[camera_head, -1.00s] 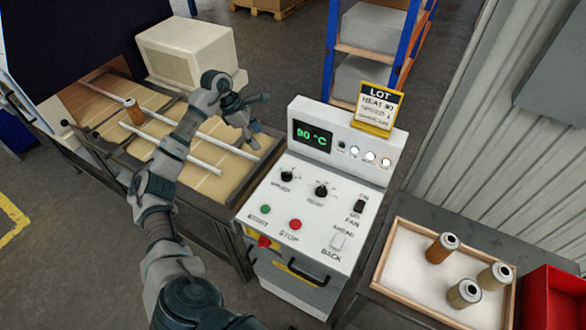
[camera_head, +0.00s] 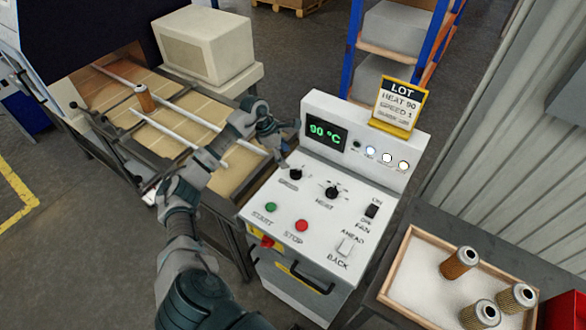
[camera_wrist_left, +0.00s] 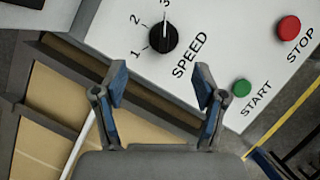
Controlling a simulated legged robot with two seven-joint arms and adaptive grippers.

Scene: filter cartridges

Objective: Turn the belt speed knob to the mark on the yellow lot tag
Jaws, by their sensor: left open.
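The black belt speed knob (camera_head: 296,174) is on the white control panel (camera_head: 330,240), left of the heat knob. In the left wrist view the speed knob (camera_wrist_left: 163,38) has marks 1, 2 and 3 around it, and its pointer appears to face the 3. The yellow lot tag (camera_head: 400,104) stands on top of the panel and reads HEAT 90, SPEED 1; its bottom line is too small to read. My left gripper (camera_head: 289,143) is open and empty, above and just behind the speed knob, apart from it. The left wrist view shows its two spread fingers (camera_wrist_left: 160,78) short of the knob.
The heat knob (camera_head: 332,190), green start button (camera_head: 270,207) and red stop button (camera_head: 302,225) are close by. A conveyor (camera_head: 185,140) with an orange cartridge (camera_head: 145,98) is at left. A tray (camera_head: 398,262) with several cartridges is at right.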

